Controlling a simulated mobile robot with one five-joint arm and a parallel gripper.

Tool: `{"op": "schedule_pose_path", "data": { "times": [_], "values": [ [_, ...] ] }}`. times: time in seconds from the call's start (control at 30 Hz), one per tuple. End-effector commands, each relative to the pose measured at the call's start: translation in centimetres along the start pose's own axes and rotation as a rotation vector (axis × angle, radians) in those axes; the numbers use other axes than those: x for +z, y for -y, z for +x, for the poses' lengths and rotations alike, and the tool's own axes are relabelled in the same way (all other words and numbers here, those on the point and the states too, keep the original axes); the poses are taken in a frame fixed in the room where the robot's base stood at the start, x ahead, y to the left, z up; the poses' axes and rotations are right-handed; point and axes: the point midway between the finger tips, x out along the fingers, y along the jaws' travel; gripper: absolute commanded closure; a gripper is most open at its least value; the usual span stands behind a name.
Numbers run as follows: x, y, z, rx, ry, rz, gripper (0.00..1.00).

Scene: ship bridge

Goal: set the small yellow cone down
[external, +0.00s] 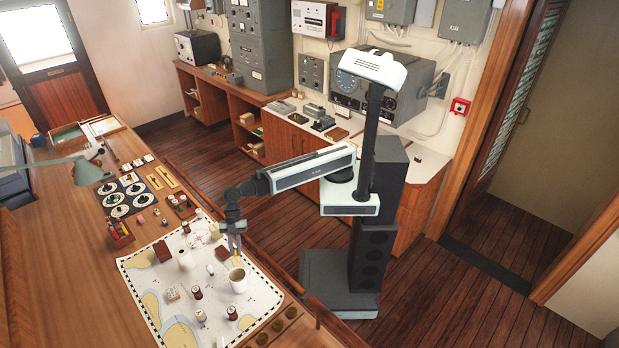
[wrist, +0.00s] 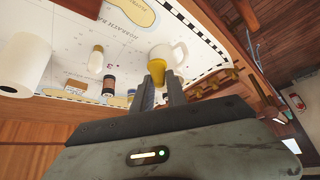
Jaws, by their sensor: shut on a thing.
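The small yellow cone (wrist: 156,68) is between the fingertips of my gripper (wrist: 160,88) in the wrist view; the fingers partly hide it. A bit of yellow (external: 236,262) shows at the fingertips in the external view. My gripper (external: 236,250) points down over the chart (external: 140,268) on the wooden desk. A white mug (external: 238,283) stands right by the fingertips. The same mug (wrist: 178,54) shows just behind the cone in the wrist view. I cannot tell whether the cone touches the mug or the chart.
Several small jars, such as one with a dark label (external: 232,313), stand on the chart. A white cylinder (external: 185,260) and a brown block (external: 161,251) stand to the left. The desk's raised edge (external: 290,285) runs along the right. Bare chart lies among them.

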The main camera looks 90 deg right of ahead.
Motion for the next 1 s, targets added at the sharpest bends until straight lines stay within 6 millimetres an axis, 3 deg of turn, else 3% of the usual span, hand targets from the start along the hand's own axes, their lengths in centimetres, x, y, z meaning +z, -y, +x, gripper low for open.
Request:
{"op": "schedule_pose_path", "data": {
  "times": [0.03, 0.2, 0.4, 0.63, 0.9, 1.0],
  "values": [
    [-2.5, 2.0, 1.5, -0.032, 0.0, -0.049, 1.0],
    [-8.3, 6.8, 7.0, -0.073, -0.004, -0.114, 1.0],
    [-12.2, 9.5, 11.4, -0.057, -0.008, -0.088, 1.0],
    [-13.2, 10.2, 12.3, -0.048, -0.011, -0.073, 1.0],
    [-11.0, 10.2, 15.6, -0.047, -0.011, -0.073, 1.0],
    [-10.8, 10.2, 15.8, -0.047, -0.011, -0.073, 1.0]
  ]
}}
